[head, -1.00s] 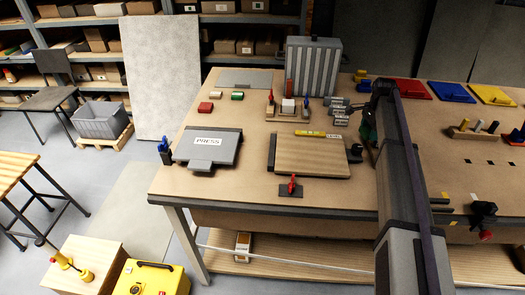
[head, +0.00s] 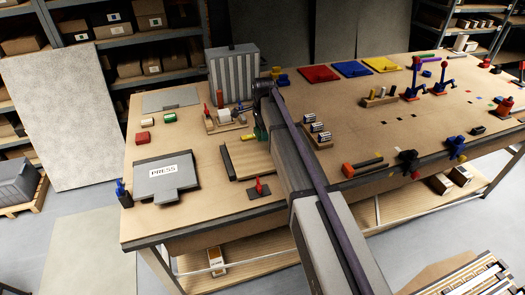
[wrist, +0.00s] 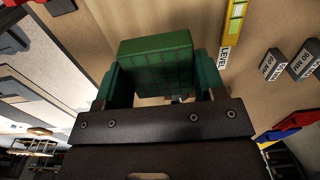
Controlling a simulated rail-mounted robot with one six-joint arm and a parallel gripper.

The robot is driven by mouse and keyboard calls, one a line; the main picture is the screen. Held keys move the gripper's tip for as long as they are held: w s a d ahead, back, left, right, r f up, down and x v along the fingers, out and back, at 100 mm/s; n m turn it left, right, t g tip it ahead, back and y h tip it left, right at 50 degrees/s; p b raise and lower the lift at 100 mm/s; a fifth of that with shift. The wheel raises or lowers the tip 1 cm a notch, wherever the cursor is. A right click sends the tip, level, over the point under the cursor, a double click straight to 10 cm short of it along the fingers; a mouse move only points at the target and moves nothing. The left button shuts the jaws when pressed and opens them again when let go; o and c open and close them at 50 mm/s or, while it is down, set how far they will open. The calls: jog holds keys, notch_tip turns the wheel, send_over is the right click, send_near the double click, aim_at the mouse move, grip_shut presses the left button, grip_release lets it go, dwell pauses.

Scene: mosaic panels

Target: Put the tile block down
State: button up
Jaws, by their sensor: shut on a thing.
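In the wrist view, a green tile block (wrist: 155,62) with a grid of small squares on its side sits between the green fingers of my gripper (wrist: 160,88). My gripper is shut on it. The block cannot be made out clearly there. In the wrist view bare brown bench top shows around the block; its height above the bench is hard to tell.
A yellow level (wrist: 234,22) lies close by the block. Grey marked blocks (head: 317,127) stand to the right. A press plate (head: 164,177), a red-handled clamp (head: 259,188) and a ribbed grey case (head: 234,75) surround the board. The bench (head: 380,140) has bare room at the right.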

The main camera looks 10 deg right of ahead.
aim_at(263, 153)
notch_tip(263, 153, down, 9)
jog(key=b, duration=0.8)
jog(key=shift+f, duration=0.2)
jog(key=shift+r+p, duration=0.3)
jog(key=shift+p, duration=0.05)
jog(key=shift+c, duration=0.5)
jog(key=shift+f, duration=0.25)
jog(key=o, duration=1.1)
notch_tip(263, 153, up, 13)
jog(key=p, duration=1.2)
jog(key=shift+f, duration=0.1)
jog(key=s+n, duration=1.6)
jog(key=s, duration=1.5)
jog(key=shift+n, duration=0.3)
notch_tip(263, 153, down, 9)
jog(key=b, duration=0.8)
jog(key=shift+d, duration=0.1)
